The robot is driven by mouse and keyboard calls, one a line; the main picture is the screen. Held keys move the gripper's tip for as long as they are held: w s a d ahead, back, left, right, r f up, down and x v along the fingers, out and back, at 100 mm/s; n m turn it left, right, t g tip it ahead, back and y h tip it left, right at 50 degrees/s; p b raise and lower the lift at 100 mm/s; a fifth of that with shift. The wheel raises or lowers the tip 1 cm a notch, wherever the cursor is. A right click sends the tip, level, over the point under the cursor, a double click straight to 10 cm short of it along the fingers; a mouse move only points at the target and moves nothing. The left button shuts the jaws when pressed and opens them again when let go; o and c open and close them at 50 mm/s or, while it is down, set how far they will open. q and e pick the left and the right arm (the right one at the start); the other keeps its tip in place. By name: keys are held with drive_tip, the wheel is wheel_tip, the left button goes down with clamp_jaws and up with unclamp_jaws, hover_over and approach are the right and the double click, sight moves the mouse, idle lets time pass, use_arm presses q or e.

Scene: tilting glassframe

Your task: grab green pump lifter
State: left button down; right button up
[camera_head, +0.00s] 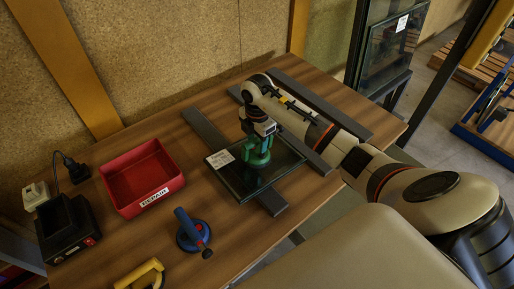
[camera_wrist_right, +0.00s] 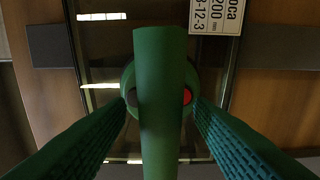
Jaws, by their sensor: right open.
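The green pump lifter (camera_head: 257,156) stands on the dark glass panel (camera_head: 233,178) on the table. In the right wrist view its green handle (camera_wrist_right: 160,70) runs down the middle, with part of its round base and a red spot behind it. My right gripper (camera_wrist_right: 160,108) is open, with one ridged finger on each side of the handle. A gap shows between handle and fingers; contact cannot be told. In the head view my right arm reaches in from the right, and its wrist is just above the lifter. My left gripper is not in view.
The glass lies across dark bars (camera_head: 208,131) and carries a white label (camera_head: 220,158). Left of it are a red bin (camera_head: 141,179), a blue lifter (camera_head: 190,232), a yellow-handled tool (camera_head: 140,275) and a black charger (camera_head: 67,228). Wood between bin and glass is clear.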

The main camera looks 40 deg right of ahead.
drive_tip(key=shift+f, duration=0.1)
drive_tip(key=shift+c, duration=0.3)
clamp_jaws()
